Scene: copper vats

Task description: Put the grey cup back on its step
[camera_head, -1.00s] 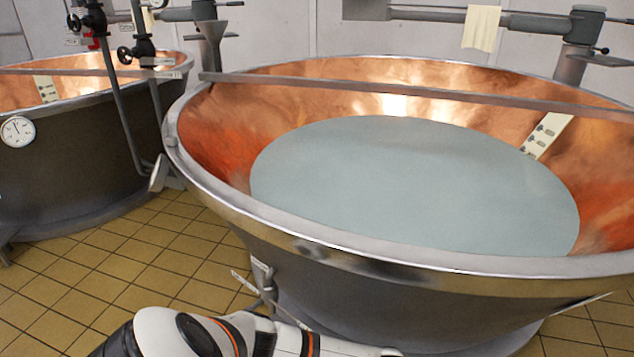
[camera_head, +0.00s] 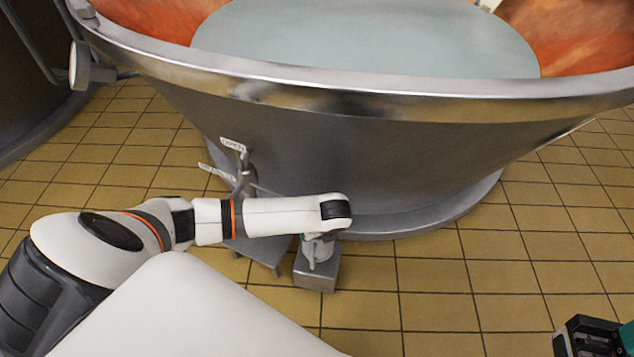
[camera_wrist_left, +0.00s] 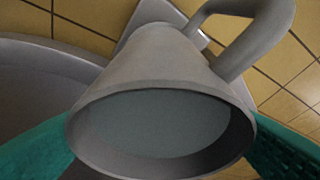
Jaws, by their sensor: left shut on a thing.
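The grey cup (camera_wrist_left: 160,60) fills the middle of the left wrist view, its wide mouth toward the camera and its looped handle at the upper right. The inside looks grey-blue; I cannot tell if it holds liquid. My left gripper (camera_wrist_left: 160,135) is shut on the cup, with teal fingers on both sides. In the head view the cup (camera_head: 318,250) is partly hidden under my left wrist, over a small grey metal step (camera_head: 315,274) at the vat's foot. I cannot tell whether it touches the step. My right gripper (camera_head: 590,338) is partly in view at the bottom right, away from the cup.
The large copper vat (camera_head: 340,150) with pale liquid stands directly behind my left wrist. Thin pipes with white tags (camera_head: 243,170) stick out at its lower left. Another metal piece (camera_head: 258,254) stands left of the step. The tiled floor (camera_head: 440,290) to the right is clear.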

